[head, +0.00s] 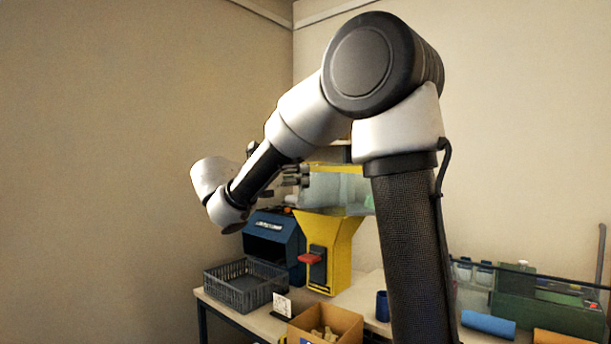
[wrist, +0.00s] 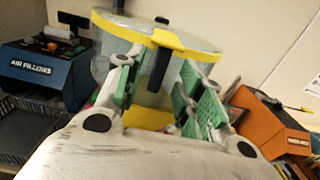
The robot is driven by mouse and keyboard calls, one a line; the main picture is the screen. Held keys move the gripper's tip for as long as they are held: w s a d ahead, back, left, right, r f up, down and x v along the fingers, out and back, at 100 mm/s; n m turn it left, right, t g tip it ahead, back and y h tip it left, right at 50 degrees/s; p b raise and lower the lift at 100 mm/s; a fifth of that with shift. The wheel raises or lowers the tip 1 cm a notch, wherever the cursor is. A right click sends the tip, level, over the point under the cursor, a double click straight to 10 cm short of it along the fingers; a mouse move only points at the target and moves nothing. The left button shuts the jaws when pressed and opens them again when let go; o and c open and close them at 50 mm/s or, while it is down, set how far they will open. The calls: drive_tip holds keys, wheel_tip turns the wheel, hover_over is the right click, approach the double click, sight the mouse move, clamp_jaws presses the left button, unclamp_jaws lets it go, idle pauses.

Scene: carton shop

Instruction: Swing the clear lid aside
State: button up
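The clear lid (wrist: 130,24) has a yellow rim and lies across the top of a clear hopper (head: 335,188) on a yellow machine (head: 342,240). In the wrist view a black upright bar (wrist: 161,68) hangs below the yellow rim at the lid's near edge. My gripper (wrist: 167,72) is open, its two green-padded fingers either side of that bar in the picture. I cannot tell whether either finger touches it. In the head view my gripper (head: 291,178) is beside the hopper's left side, small and partly hidden by my arm.
A blue air-pillow machine (head: 274,238) and a grey crate (head: 245,288) stand left of the yellow machine. An open cardboard box (head: 325,325) is in front. An orange machine (wrist: 270,125) shows at the wrist view's right.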

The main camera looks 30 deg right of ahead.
sight(303, 174)
drive_tip(key=x, duration=0.5)
clamp_jaws()
